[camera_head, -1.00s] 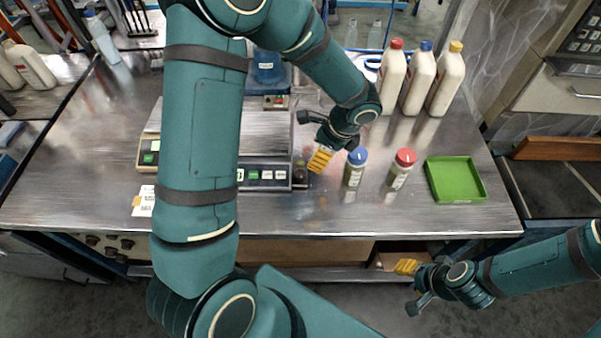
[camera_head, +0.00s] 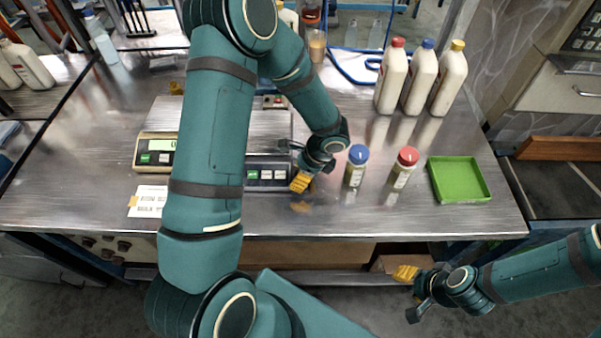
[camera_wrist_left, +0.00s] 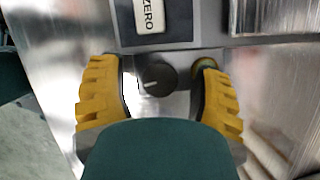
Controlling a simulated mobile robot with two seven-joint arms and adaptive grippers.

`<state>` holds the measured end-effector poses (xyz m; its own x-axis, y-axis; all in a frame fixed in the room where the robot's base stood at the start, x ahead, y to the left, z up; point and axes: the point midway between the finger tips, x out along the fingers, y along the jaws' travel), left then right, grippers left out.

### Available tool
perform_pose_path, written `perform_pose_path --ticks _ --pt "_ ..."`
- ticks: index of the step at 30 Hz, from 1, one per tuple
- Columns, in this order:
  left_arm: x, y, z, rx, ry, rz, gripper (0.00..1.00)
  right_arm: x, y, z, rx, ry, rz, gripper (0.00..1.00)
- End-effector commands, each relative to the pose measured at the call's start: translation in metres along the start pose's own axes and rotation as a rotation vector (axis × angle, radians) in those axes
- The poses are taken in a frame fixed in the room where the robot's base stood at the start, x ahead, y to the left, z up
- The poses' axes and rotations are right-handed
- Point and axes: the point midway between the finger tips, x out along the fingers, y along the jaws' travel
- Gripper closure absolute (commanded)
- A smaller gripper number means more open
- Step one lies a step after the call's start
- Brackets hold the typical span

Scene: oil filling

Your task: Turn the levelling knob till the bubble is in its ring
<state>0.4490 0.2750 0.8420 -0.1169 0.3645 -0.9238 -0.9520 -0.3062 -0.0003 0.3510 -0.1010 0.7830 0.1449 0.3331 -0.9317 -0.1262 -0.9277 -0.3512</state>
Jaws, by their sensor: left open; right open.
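The levelling knob (camera_wrist_left: 157,78) is a small dark round knob with a white mark, below the ZERO button in the left wrist view. The two yellow fingers of my left gripper (camera_wrist_left: 158,95) are open on either side of it, with gaps showing. A round yellowish fitting (camera_wrist_left: 206,64), perhaps the bubble level, is partly covered by the right-hand finger; its bubble cannot be made out. In the head view my left gripper (camera_head: 300,182) is at the scale's front right corner and hides the knob. My right gripper (camera_head: 410,288) is open and empty in front of the table.
The scale (camera_head: 155,150) stands behind my left arm. A blue-capped jar (camera_head: 355,172) and a red-capped jar (camera_head: 402,174) stand right of my left gripper, then a green tray (camera_head: 461,197). Several white bottles (camera_head: 420,82) stand behind. The table's front right is clear.

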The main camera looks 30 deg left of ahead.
Motion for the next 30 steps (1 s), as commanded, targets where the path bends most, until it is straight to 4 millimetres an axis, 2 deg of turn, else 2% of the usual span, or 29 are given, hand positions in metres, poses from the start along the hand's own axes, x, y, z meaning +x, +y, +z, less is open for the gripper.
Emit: perform_pose_path --ticks 2,5,6,8,15,22,30 --pt "0.0 0.0 0.0 0.0 0.0 0.0 0.36 0.0 0.0 0.0 0.0 0.0 0.0 0.53" --pt "0.0 0.0 0.0 0.0 0.0 0.0 0.65 0.0 0.0 0.0 0.0 0.0 0.0 0.53" --pt "0.0 0.0 0.0 0.0 0.0 0.0 0.79 0.0 0.0 0.0 0.0 0.0 0.0 0.53" --pt "0.0 0.0 0.0 -0.001 0.0 0.0 1.0 0.0 0.0 0.0 0.0 0.0 0.0 0.53" --pt "0.0 0.0 0.0 0.004 -0.001 -0.001 1.0 0.001 0.0 0.0 0.0 0.0 0.0 0.53" --pt "0.002 0.0 0.0 0.129 -0.002 -0.054 1.0 0.013 0.005 0.005 -0.003 -0.011 -0.001 0.53" --pt "0.001 0.001 0.001 0.143 -0.001 -0.057 1.0 0.012 0.004 0.005 -0.003 -0.012 -0.001 0.53"
